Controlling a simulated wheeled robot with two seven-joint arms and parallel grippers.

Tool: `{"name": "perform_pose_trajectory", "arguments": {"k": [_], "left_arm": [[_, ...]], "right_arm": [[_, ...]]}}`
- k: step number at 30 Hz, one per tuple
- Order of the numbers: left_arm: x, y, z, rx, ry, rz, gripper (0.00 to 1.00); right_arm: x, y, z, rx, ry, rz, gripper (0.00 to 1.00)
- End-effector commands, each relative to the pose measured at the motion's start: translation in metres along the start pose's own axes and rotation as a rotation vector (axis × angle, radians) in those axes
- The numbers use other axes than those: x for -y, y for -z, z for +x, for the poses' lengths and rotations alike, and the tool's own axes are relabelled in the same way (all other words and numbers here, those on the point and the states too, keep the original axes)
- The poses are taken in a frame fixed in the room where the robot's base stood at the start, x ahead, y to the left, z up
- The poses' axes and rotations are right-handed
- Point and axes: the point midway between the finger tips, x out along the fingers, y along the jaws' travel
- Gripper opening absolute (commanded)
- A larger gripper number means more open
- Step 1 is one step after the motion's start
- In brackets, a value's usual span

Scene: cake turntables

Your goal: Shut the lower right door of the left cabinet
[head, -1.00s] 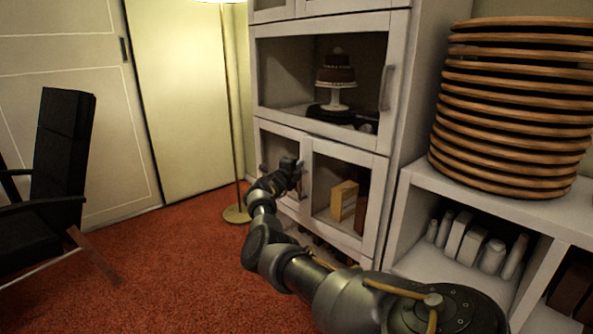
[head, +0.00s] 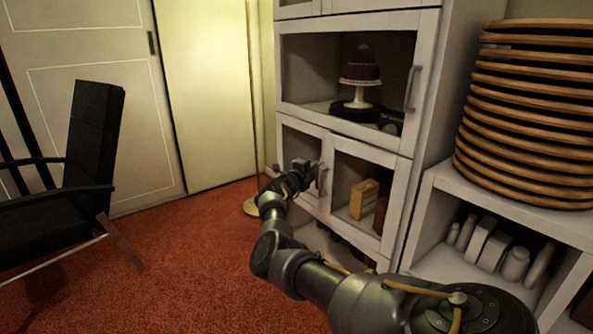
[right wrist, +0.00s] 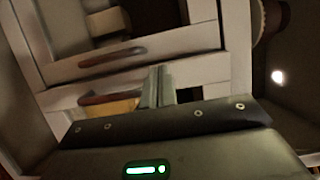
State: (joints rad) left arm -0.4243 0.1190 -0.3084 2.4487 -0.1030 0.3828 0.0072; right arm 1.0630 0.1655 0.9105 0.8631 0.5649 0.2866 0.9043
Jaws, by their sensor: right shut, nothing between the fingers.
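The left cabinet (head: 430,70) is white with glazed doors. Its lower right door (head: 395,215) looks flush or nearly flush with the front; I cannot tell if a small gap is left. This door's handle (head: 322,181) is at its left edge, where it meets the lower left door (head: 289,140). My right gripper (head: 308,168) is shut and empty, in front of the meeting edges beside the handle. In the right wrist view the closed fingers (right wrist: 158,85) lie over the door frames near two brown handles (right wrist: 112,58). Contact is unclear. My left gripper is not in view.
A cake on a stand (head: 361,75) is behind the glass above. A yellow box (head: 364,199) is behind the lower right door. Stacked wooden discs (head: 525,115) stand on a white shelf (head: 445,180) at right. A black chair (head: 90,150) is at left. Red carpet (head: 190,260) is clear between.

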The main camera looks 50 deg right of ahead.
Motion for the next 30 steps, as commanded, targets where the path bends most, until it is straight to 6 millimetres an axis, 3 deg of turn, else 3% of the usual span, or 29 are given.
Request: {"name": "perform_pose_trajectory", "arguments": {"k": [6,12,18,24,28,30], "left_arm": [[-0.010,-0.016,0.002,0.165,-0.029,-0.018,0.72],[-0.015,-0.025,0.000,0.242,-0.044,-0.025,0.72],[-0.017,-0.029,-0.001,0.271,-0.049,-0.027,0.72],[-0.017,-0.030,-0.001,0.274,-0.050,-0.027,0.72],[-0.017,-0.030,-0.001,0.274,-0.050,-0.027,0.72],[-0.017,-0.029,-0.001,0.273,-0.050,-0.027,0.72]], "right_arm": [[0.001,-0.015,-0.053,0.002,-0.001,0.001,0.00],[0.000,-0.023,-0.084,0.001,-0.001,0.000,0.00],[0.000,-0.026,-0.097,-0.001,0.000,0.000,0.00],[0.001,-0.022,-0.097,0.000,0.022,-0.018,0.00],[0.012,-0.005,-0.098,0.023,0.151,-0.117,0.00],[0.026,0.004,-0.107,0.058,0.279,-0.210,0.00]]}}
